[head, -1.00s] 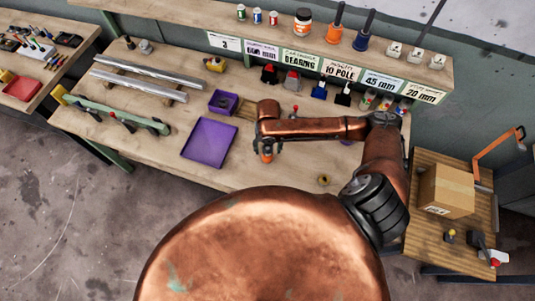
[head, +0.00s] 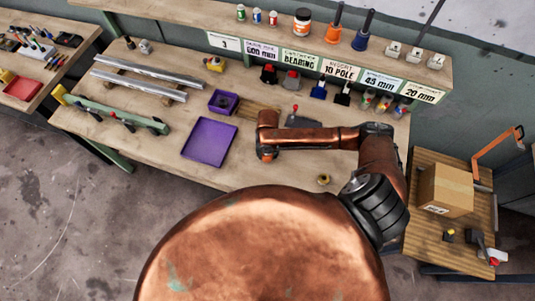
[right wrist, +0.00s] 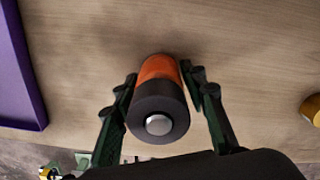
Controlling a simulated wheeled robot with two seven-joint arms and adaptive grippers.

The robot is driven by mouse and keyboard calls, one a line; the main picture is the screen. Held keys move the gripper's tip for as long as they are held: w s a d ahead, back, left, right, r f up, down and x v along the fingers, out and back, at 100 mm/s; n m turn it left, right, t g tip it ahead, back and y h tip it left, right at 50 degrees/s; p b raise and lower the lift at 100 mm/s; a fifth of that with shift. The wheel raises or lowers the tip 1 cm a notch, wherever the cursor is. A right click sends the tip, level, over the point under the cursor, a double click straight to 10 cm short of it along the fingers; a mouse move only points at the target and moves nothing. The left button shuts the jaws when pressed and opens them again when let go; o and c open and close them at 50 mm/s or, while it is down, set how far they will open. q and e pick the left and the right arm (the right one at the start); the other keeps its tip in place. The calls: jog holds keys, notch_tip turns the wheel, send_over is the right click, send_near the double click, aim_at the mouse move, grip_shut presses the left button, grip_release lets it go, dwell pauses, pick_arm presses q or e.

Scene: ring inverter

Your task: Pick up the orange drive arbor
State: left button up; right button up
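The orange drive arbor shows in the right wrist view (right wrist: 160,70) as an orange cylinder with a black collar and a silver tip facing the camera. It appears to stand upright on the wooden bench. My right gripper (right wrist: 160,74) has its two dark green fingers on either side of the arbor, with narrow gaps beside it; whether the tips touch it is hard to tell. In the head view my copper right arm and wrist (head: 267,145) hide most of the arbor. My left gripper is not in view.
A purple tray (head: 209,142) and a smaller purple bin (head: 223,102) lie left of my right gripper. A brass-coloured ring (head: 323,179) lies to its right. A label-fronted shelf (head: 290,25) runs along the back. Bare bench lies around the arbor.

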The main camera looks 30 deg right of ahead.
jog(key=c, duration=0.9)
grip_shut()
jog(key=shift+r, duration=0.1)
